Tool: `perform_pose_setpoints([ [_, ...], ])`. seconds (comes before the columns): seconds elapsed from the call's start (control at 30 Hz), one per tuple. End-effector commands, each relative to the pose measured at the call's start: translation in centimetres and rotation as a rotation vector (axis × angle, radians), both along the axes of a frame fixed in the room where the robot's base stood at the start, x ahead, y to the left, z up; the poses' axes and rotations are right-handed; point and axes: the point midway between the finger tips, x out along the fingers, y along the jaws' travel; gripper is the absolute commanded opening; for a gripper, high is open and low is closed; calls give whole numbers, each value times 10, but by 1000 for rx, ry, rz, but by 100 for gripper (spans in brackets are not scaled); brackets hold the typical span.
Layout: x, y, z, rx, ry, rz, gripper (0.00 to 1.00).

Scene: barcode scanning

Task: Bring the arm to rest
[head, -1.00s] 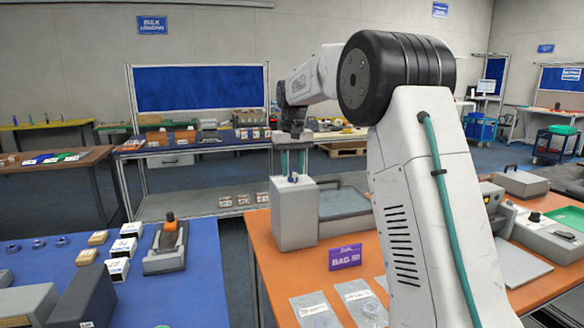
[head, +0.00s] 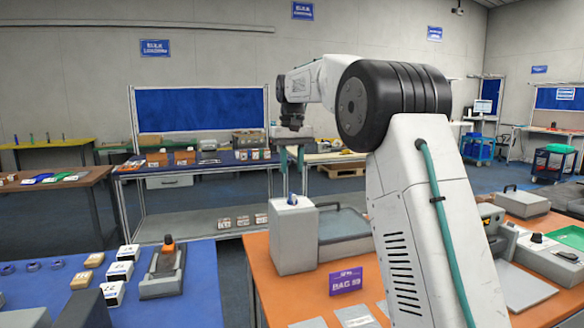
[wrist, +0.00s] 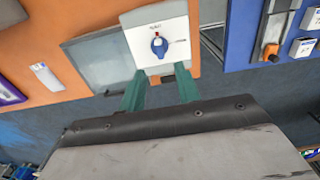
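My white arm reaches forward from the right side of the head view. My gripper (head: 291,159) has two teal fingers that point down and stand apart with a gap between them. In the wrist view the two fingers (wrist: 161,98) are spread and nothing shows between them. A grey box with a blue rotary knob (head: 293,230) stands on the orange table, below or behind the fingers in the head view. In the wrist view its white top face and blue knob (wrist: 159,45) lie beyond the fingertips. I cannot tell the exact gap to the knob.
The orange table (head: 262,262) also holds a grey tray (head: 343,225) and a purple sign (head: 345,281). A blue table (head: 200,290) at the left holds white boxes (head: 119,271) and a device with an orange knob (head: 166,262). A floor gap separates the tables.

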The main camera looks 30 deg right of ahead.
Motion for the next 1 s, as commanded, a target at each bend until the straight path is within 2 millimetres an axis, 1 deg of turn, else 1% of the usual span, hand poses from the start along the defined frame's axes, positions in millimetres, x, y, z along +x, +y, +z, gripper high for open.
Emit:
perform_pose_setpoints([
  [0.3, 2, 0, 0, -1, -8, -3, 33],
  [0.37, 2, 0, -9, -1, -6, -6, 33],
  [0.47, -9, 2, -35, 7, 31, -10, 33],
  [0.5, -19, 5, -42, 9, 43, -12, 33],
  [0.57, -39, 13, -48, 11, 55, -10, 33],
  [0.6, -55, 20, -51, 13, 62, -6, 33],
  [0.67, -81, 32, -55, 14, 68, 1, 33],
  [0.7, -98, 39, -56, 13, 69, 6, 33],
  [0.77, -126, 50, -58, 12, 70, 14, 33],
  [0.8, -145, 58, -60, 12, 69, 20, 33],
  [0.87, -175, 70, -63, 10, 67, 31, 33],
  [0.9, -195, 77, -66, 10, 64, 38, 33],
  [0.97, -225, 87, -72, 8, 61, 49, 33],
  [1.0, -245, 94, -76, 7, 56, 57, 33],
])
